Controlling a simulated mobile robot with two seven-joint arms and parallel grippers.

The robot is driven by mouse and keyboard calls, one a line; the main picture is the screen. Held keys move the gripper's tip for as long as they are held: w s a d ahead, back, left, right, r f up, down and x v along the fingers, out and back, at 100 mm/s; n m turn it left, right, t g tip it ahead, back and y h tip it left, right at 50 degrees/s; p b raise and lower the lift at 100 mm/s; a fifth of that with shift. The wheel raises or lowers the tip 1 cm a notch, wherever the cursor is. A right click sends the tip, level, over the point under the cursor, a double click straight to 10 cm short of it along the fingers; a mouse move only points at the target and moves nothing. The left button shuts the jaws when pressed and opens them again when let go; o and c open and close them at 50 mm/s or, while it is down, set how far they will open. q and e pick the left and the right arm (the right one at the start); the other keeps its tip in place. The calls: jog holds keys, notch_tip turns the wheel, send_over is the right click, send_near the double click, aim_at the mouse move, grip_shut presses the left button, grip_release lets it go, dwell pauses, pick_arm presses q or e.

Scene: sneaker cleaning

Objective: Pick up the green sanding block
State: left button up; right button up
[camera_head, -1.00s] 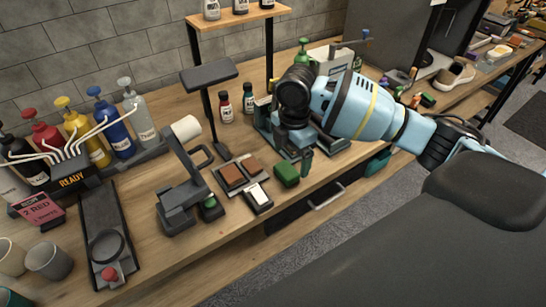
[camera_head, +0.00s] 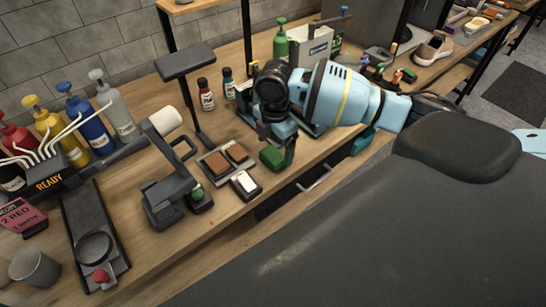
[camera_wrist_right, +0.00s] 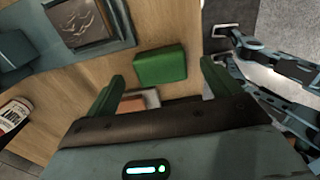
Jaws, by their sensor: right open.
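The green sanding block (camera_head: 272,157) lies on the wooden bench, just right of the tray with brown blocks. In the right wrist view the green sanding block (camera_wrist_right: 161,66) sits between and beyond the two fingers, with no finger seen touching it. My right gripper (camera_head: 287,158) points down beside the block's right side in the head view. Its fingers (camera_wrist_right: 160,84) are spread apart and empty in the right wrist view. My left gripper is not in view.
A tray (camera_head: 205,165) with brown blocks and a white-topped block (camera_head: 245,184) lie close by on the left. A dark grey stand (camera_head: 170,200) is further left. A drawer handle (camera_head: 315,180) juts out below the bench's front edge.

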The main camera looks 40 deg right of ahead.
aim_at(275, 153)
notch_tip(275, 153, down, 3)
jog(key=shift+d+f, duration=0.1)
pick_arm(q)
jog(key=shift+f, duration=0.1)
pick_arm(e)
jog(key=c, duration=1.1)
jog(key=shift+o, duration=0.2)
jog(key=shift+r, duration=0.6)
jog(key=shift+s+a+r, duration=0.15)
jog(key=shift+s+r, duration=0.1)
jog(key=shift+r, duration=0.4)
jog(key=shift+s+a+r, duration=0.15)
jog(key=shift+s+r, duration=0.05)
jog(key=shift+r, duration=0.4)
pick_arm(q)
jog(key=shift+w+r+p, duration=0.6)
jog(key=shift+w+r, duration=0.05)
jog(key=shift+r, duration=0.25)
pick_arm(e)
jog(key=s+a, duration=0.2)
jog(key=s, duration=0.2)
jog(key=s+a+r, duration=0.1)
jog(key=s+a, duration=0.2)
jog(key=s, duration=0.1)
jog(key=s+a, duration=0.2)
jog(key=s, duration=0.2)
jog(key=shift+s+a+r, duration=0.15)
jog(key=shift+s+a, duration=0.25)
